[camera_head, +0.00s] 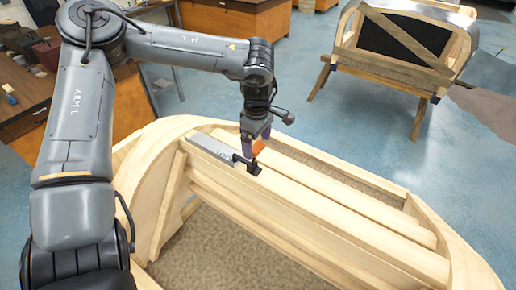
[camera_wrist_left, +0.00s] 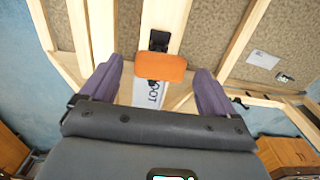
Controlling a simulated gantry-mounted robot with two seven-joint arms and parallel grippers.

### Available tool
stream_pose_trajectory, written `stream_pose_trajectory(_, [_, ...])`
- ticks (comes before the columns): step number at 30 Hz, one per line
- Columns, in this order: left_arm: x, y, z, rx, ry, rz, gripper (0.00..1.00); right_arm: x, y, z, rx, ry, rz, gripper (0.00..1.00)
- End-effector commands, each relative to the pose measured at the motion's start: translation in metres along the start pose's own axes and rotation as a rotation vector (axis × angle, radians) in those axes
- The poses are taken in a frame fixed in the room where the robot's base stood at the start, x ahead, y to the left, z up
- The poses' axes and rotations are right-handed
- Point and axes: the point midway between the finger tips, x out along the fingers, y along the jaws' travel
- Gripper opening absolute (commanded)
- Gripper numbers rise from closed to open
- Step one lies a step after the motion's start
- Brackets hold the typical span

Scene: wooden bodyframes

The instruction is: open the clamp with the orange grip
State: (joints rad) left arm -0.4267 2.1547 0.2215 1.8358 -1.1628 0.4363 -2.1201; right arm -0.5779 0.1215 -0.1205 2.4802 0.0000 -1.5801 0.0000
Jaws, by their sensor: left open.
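The clamp's orange grip (camera_head: 259,147) stands up from a black clamp body (camera_head: 247,164) on the top rail of the wooden bodyframe (camera_head: 300,190). In the left wrist view the orange grip (camera_wrist_left: 160,68) shows between the two purple fingers, with the black clamp part (camera_wrist_left: 159,40) beyond it. A grey metal plate with lettering (camera_head: 211,149) lies along the rail beside the clamp. My left gripper (camera_head: 250,150) is over the clamp, fingers pointing down. It is open, its fingers (camera_wrist_left: 155,85) apart on either side of the grip. Whether they touch it cannot be told. My right gripper is not in view.
A second wooden frame with a dark panel (camera_head: 400,40) stands at the back right. Wooden workbenches (camera_head: 235,18) stand at the back and left. Blue floor (camera_head: 300,110) is free between them. A white label (camera_wrist_left: 262,59) lies on the frame's brown panel.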

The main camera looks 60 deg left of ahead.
Motion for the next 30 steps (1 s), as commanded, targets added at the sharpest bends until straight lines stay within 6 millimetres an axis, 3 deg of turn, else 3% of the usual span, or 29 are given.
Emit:
stream_pose_trajectory(9, [0.034,0.000,0.000,-0.001,-0.001,-0.001,0.89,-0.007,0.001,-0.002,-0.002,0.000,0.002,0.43])
stream_pose_trajectory(21, [0.040,0.000,0.000,-0.001,0.000,0.001,0.89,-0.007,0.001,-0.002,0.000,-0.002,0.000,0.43])
stream_pose_trajectory(30, [0.039,0.000,0.000,-0.001,0.000,0.000,0.43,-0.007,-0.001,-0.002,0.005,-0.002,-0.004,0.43])
